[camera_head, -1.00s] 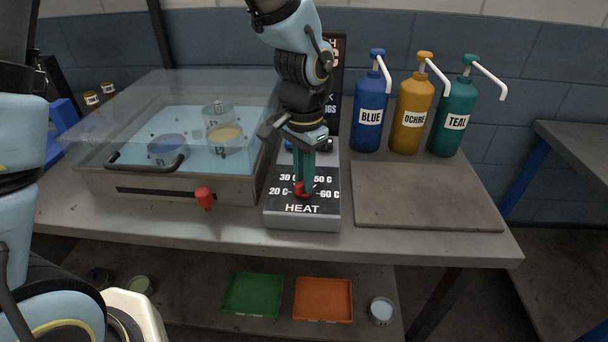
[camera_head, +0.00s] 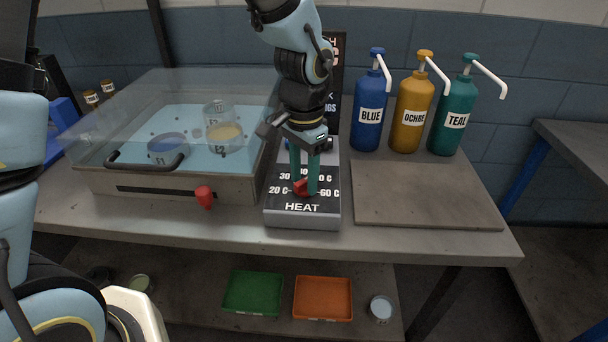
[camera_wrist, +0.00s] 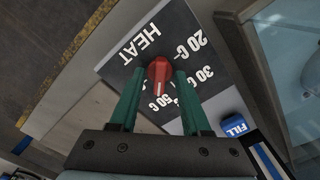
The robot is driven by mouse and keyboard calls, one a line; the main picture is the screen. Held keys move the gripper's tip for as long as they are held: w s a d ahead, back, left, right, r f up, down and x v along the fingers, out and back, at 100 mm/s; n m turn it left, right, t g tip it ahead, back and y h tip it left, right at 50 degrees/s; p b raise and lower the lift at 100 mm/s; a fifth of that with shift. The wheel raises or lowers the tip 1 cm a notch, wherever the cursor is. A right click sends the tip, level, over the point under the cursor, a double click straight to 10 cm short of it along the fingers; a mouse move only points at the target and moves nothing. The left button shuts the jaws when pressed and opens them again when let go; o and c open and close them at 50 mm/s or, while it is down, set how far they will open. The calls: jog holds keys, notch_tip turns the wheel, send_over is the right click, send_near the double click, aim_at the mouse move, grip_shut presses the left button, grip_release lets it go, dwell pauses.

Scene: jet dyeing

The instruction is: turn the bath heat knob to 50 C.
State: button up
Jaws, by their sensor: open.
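The red heat knob (camera_head: 300,187) sits on the dark dial face of the heat control box (camera_head: 302,222). It also shows in the wrist view (camera_wrist: 159,69), where its white pointer line points towards the 50 C mark (camera_wrist: 157,103). My gripper (camera_head: 304,190) reaches down over the dial. It is open, with one green finger on each side of the knob. In the wrist view my gripper (camera_wrist: 157,75) shows a gap between each fingertip and the knob. The fingers partly cover the marks at the top of the dial.
A bath with a clear cover (camera_head: 190,88) stands left of the box, with a red handle (camera_head: 204,197) at its front. Blue (camera_head: 368,112), ochre (camera_head: 411,115) and teal (camera_head: 453,118) pump bottles stand behind a bare board (camera_head: 428,195) on the right.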

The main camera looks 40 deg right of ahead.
aim_at(304, 180)
notch_tip(304, 180, up, 11)
jog(key=b, duration=0.2)
dwell(0.4)
jog(key=shift+f, duration=0.1)
dwell(0.3)
